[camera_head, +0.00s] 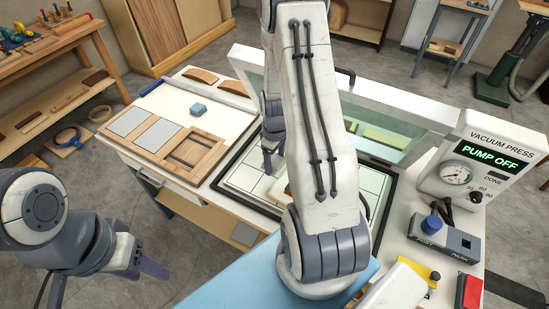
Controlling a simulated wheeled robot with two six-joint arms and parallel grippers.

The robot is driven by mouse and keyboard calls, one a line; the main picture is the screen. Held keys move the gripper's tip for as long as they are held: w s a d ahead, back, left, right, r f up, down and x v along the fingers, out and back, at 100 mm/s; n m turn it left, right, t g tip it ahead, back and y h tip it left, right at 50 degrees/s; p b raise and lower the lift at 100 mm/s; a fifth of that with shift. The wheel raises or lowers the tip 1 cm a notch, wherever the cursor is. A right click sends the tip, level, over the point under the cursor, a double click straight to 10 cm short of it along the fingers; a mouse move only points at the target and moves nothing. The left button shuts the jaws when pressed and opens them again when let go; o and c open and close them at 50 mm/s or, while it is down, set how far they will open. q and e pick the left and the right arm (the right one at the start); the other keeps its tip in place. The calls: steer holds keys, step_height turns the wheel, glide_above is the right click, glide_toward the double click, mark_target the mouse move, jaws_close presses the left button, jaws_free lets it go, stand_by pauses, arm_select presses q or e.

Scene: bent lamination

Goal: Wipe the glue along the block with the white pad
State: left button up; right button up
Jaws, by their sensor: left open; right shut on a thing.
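My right arm crosses the middle of the view, and its gripper (268,160) is over the left part of the press bed (238,181). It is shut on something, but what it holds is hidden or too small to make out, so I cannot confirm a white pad. A wooden block (277,190) shows in part on the bed, just below the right gripper and mostly behind my arm. No glue can be made out on it. My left gripper (152,267) is open and empty, off the front left of the table and well apart from the block.
The vacuum press unit (497,160) at right reads PUMP OFF. The press lid frame (410,105) is raised behind the bed. Grey sheets (127,122), a wooden frame (193,150) and a blue block (198,109) lie on the table's left. A blue surface (225,290) is in front.

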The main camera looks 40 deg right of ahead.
mark_target(279, 185)
steer(key=f+b, duration=0.2)
steer(key=f, duration=0.1)
steer(key=s+f+b, duration=0.1)
steer(key=f+b, duration=0.1)
steer(key=f, duration=0.1)
steer(key=s+f+b, duration=0.1)
steer(key=f+b, duration=0.2)
steer(key=shift+d, duration=0.25)
steer(key=d, duration=0.1)
steer(key=w+d, duration=0.1)
steer(key=d, duration=0.2)
steer(key=shift+w+d+r+p, duration=0.25)
steer(key=shift+w+d+p, duration=0.1)
steer(key=shift+d, duration=0.05)
steer(key=a, duration=0.2)
steer(key=s+a, duration=0.1)
steer(key=shift+a, duration=0.35)
steer(key=shift+s+a, duration=0.25)
steer(key=shift+a, duration=0.3)
steer(key=shift+f, duration=0.3)
steer(key=shift+w+d+r, duration=0.1)
steer(key=shift+w+d, duration=0.15)
steer(key=shift+d, duration=0.55)
